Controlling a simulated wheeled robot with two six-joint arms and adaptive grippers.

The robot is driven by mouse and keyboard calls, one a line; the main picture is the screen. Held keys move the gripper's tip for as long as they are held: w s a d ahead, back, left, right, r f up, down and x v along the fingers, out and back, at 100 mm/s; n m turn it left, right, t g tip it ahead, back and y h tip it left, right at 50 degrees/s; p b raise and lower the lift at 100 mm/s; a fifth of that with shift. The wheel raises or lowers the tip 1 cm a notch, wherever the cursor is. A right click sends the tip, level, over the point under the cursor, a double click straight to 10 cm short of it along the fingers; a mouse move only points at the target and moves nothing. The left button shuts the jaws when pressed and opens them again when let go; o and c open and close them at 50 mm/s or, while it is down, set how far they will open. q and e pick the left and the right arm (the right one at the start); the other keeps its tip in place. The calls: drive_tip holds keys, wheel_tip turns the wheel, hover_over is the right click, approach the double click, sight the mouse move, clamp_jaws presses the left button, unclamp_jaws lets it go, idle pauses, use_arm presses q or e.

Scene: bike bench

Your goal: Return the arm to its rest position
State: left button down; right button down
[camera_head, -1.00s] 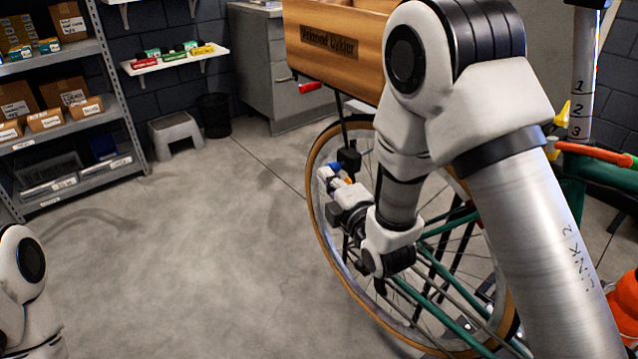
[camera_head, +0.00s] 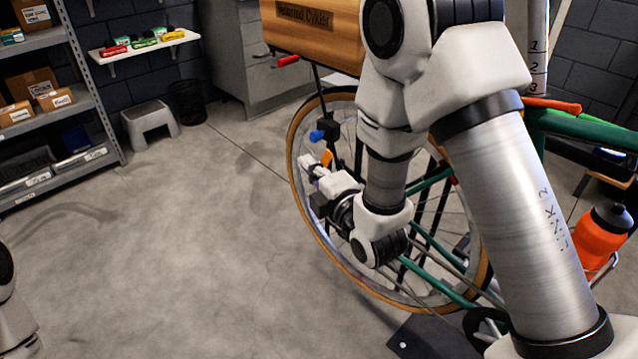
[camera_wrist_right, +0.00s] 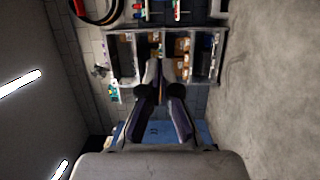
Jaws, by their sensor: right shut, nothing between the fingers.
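My right arm crosses the right half of the head view, in front of the bike wheel (camera_head: 300,190). My right gripper (camera_head: 313,165) points left, in front of the wheel's left part as seen here. In the wrist view its two fingers (camera_wrist_right: 161,80) come together with nothing held between them. My arm hides much of the wheel and part of the green bike frame (camera_head: 575,128). Only a piece of my left arm shows at the lower left edge. My left gripper is out of view.
A small blue-tipped part (camera_head: 318,135) sits close above my right gripper. A wooden crate (camera_head: 312,32) is above the wheel. An orange bottle (camera_head: 600,238) stands right of my arm. Grey shelving (camera_head: 92,100) and a step stool (camera_head: 150,122) are at the left. The middle floor is clear.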

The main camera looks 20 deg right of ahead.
drive_tip(key=s+d+f+m+g+p, duration=0.1)
drive_tip(key=s+f+m+g+p, duration=0.4)
drive_tip(key=s, duration=0.5)
drive_tip(key=s+d+f+m+g+h+p, duration=0.1)
drive_tip(key=s+f+m+g+p, duration=0.5)
drive_tip(key=s, duration=0.4)
drive_tip(key=s+d+f+m+g+p, duration=0.1)
drive_tip(key=s+f+m+g+p, duration=0.4)
drive_tip(key=s+f+m+g, duration=0.2)
drive_tip(key=s+f+m, duration=0.2)
drive_tip(key=s, duration=0.2)
drive_tip(key=shift+d+f+h, duration=0.3)
drive_tip(key=shift+d+h, duration=0.05)
drive_tip(key=shift+h, duration=0.05)
